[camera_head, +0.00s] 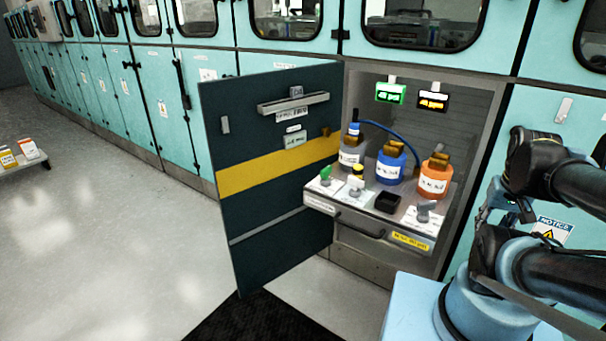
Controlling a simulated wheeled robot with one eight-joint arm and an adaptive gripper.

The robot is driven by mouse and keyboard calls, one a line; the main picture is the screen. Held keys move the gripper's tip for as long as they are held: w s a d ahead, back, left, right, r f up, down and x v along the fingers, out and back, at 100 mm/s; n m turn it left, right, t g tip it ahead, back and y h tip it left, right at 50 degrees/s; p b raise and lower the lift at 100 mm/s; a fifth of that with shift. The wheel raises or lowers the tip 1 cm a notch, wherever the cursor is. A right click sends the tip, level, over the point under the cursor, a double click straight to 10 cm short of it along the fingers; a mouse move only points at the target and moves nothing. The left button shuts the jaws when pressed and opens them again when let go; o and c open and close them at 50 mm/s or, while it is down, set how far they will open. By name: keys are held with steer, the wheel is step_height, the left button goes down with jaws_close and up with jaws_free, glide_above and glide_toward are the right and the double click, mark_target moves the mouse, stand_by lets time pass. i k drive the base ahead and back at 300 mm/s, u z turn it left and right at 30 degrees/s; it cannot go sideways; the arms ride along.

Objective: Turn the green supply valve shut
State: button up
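The green supply valve (326,174) is a small green handle on a white labelled plate at the left front of the pulled-out drawer in the open cabinet. Its handle leans up and to the right. A white-grey valve (355,186) stands just right of it, and a grey valve (424,211) is at the drawer's front right. My arm shows at the right edge, folded and apart from the drawer. I cannot make out my gripper there. Nothing of mine touches the green valve.
The dark cabinet door (270,224) with a yellow stripe stands open left of the drawer (366,232). Grey, blue (391,168) and orange (434,180) bottles stand behind the valves, with a black box (388,202) in front. Open floor (110,240) lies left.

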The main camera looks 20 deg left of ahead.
mark_target(324, 173)
steer(key=u, duration=1.4)
